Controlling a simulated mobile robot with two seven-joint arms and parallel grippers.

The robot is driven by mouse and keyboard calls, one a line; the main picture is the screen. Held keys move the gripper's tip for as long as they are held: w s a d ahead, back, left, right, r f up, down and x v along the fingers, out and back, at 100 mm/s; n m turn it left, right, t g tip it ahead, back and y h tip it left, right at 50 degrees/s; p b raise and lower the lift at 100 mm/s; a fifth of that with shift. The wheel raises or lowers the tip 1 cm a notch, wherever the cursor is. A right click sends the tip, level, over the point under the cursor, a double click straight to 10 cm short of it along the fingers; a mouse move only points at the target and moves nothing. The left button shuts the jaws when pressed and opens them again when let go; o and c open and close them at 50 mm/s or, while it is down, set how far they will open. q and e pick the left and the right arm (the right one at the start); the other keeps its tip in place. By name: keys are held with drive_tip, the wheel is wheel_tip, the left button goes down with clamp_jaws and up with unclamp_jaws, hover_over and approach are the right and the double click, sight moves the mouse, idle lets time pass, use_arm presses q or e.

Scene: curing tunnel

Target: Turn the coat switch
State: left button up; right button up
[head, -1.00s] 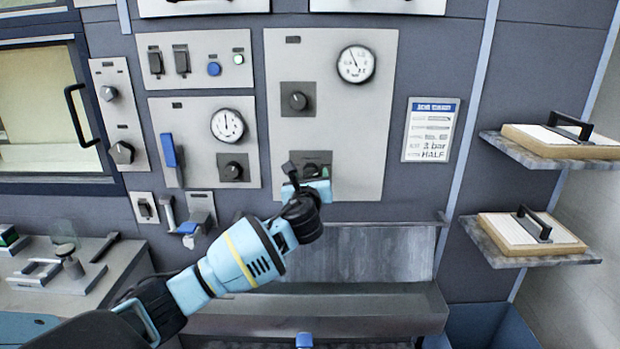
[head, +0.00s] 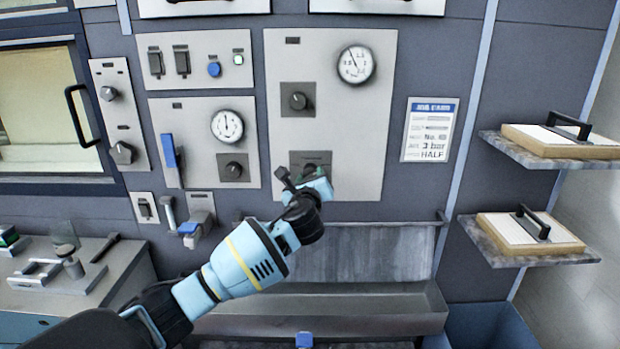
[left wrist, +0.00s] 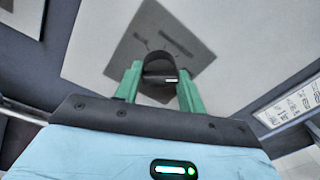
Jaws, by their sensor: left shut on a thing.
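The coat switch, a black rotary knob on a dark square plate (head: 325,157), is at the bottom of the tall grey panel (head: 350,120). In the head view my left gripper (head: 308,176) covers most of the knob. In the left wrist view the knob (left wrist: 158,66) sits between the green fingers of the left gripper (left wrist: 160,88), which are shut on it. A short white mark shows on the knob. The plate (left wrist: 150,35) appears tilted in that view, so the gripper is rolled relative to the panel. The plate's lettering is too small to read. My right gripper is not in view.
A similar knob (head: 298,101) and a round gauge (head: 356,64) are higher on the panel. Another gauge (head: 227,126) and knob (head: 233,168) are to the left. A paper notice (head: 430,130) hangs on the right. A trough (head: 320,310) lies below.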

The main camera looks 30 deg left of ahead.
use_arm(q)
drive_tip(key=shift+f+n+y+b, duration=0.1)
drive_tip(key=shift+n+y+b, duration=0.15)
drive_tip(key=shift+n, duration=3.7)
drive_tip(key=shift+f+n+y+b, duration=0.1)
drive_tip(key=shift+n+y+b, duration=0.15)
drive_tip(key=shift+n, duration=3.7)
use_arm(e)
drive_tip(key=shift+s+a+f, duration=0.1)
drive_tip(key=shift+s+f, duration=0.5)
use_arm(q)
drive_tip(key=o, duration=0.9)
drive_tip(key=shift+r, duration=0.1)
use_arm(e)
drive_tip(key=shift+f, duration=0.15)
use_arm(q)
drive_tip(key=shift+o, duration=0.2)
drive_tip(key=shift+d, duration=0.1)
drive_tip(key=v, duration=0.7)
drive_tip(key=shift+s+d, duration=0.2)
drive_tip(key=shift+s, duration=0.1)
